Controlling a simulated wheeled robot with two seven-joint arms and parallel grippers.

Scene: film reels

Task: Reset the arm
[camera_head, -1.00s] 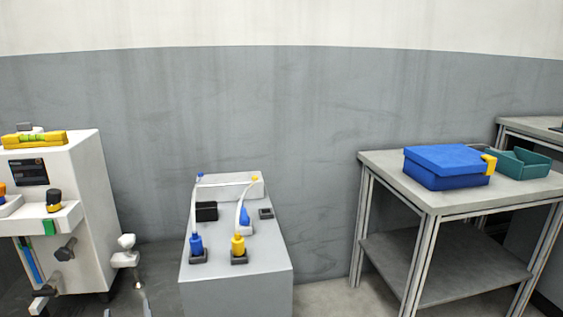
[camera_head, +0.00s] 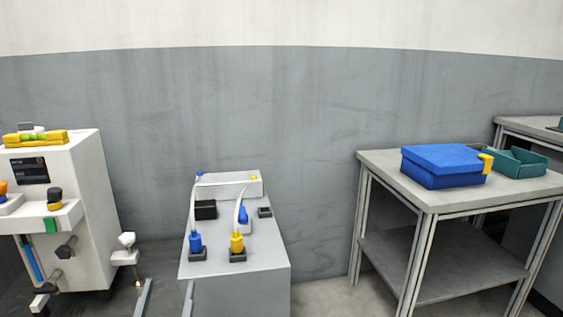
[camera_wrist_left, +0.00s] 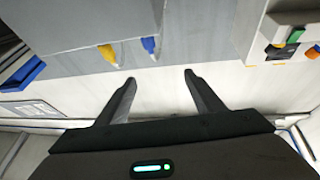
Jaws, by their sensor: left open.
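My left gripper (camera_head: 170,283) shows at the bottom edge of the head view as two grey fingers set well apart. In the left wrist view its fingers (camera_wrist_left: 160,77) are spread with nothing between them. It is in front of the grey pedestal (camera_head: 235,285), to the lower left of it in the head view, and apart from it. The pedestal bears a blue plug (camera_head: 196,243) and a yellow plug (camera_head: 237,243) with white cables. My right gripper is not in view.
A white machine (camera_head: 90,160) with knobs and a yellow level (camera_head: 36,138) stands at the left. A grey table (camera_head: 450,205) at the right bears a blue case (camera_head: 442,167) and a teal tray (camera_head: 520,168). Floor shows between pedestal and table.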

